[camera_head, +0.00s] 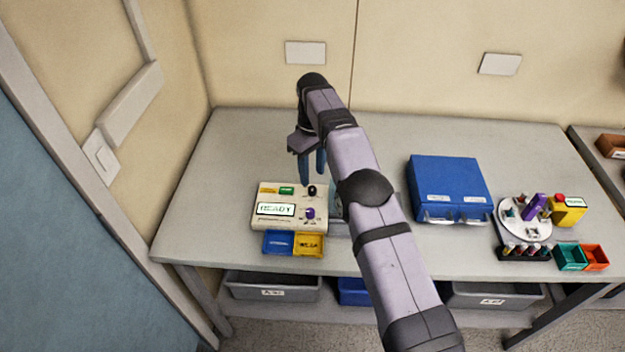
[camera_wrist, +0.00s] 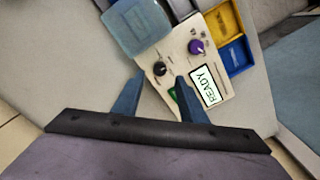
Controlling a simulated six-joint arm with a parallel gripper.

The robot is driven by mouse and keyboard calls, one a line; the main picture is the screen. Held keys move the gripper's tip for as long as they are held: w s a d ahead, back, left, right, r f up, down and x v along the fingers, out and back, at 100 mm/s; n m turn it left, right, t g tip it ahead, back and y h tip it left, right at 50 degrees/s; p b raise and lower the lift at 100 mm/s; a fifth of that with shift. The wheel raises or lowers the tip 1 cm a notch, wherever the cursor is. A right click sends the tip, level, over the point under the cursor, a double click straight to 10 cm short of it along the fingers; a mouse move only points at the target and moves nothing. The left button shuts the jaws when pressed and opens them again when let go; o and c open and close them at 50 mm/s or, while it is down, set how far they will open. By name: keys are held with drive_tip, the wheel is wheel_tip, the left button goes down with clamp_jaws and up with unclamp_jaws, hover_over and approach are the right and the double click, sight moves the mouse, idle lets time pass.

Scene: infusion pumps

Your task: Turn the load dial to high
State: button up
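A cream pump panel (camera_head: 262,222) stands on the left of the table with a lit display (camera_head: 276,209) reading READY. It has a black dial (camera_head: 312,190) at its upper right and a purple dial (camera_head: 309,213) below that. In the wrist view the black dial (camera_wrist: 160,69) sits just beyond and between my fingertips, and the purple dial (camera_wrist: 196,47) is farther off. I cannot read which dial is for load. My gripper (camera_head: 312,180) points down above the black dial. Its two blue fingers are apart with nothing between them. I cannot tell whether they touch anything.
Blue (camera_head: 278,243) and yellow (camera_head: 309,244) trays sit at the panel's front. A clear blue-lidded box (camera_wrist: 135,28) stands beside the panel, partly hidden by my arm. A blue case (camera_head: 448,186) and a round white tray (camera_head: 524,232) are to the right. The table behind the panel is clear.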

drive_tip(key=shift+r, duration=0.75)
drive_tip(key=shift+d, duration=0.1)
